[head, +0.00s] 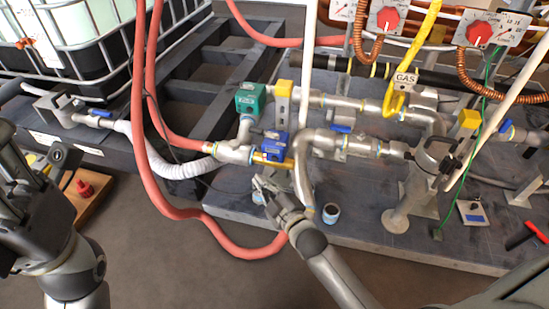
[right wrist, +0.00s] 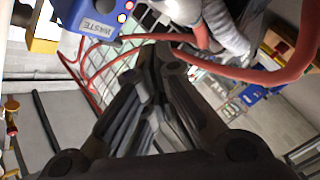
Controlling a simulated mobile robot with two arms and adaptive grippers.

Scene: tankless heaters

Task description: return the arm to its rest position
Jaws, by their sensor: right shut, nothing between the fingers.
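My right arm comes up from the bottom of the head view. Its gripper (head: 268,196) is near the front edge of the pipe platform, just below the blue box valve. In the right wrist view the dark fingers (right wrist: 160,60) come together at the tips, with nothing between them. My left gripper (head: 15,195) is at the left edge of the head view, partly cut off by the frame, so I cannot see whether its fingers are apart.
The grey platform (head: 345,232) carries metal pipes (head: 340,140), a blue valve box (head: 275,145) and a green one (head: 250,98). A red hose (head: 195,212) loops over the floor to the left of my right gripper. A small cup (head: 331,213) stands close to its right. Open floor (head: 160,260) lies in front.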

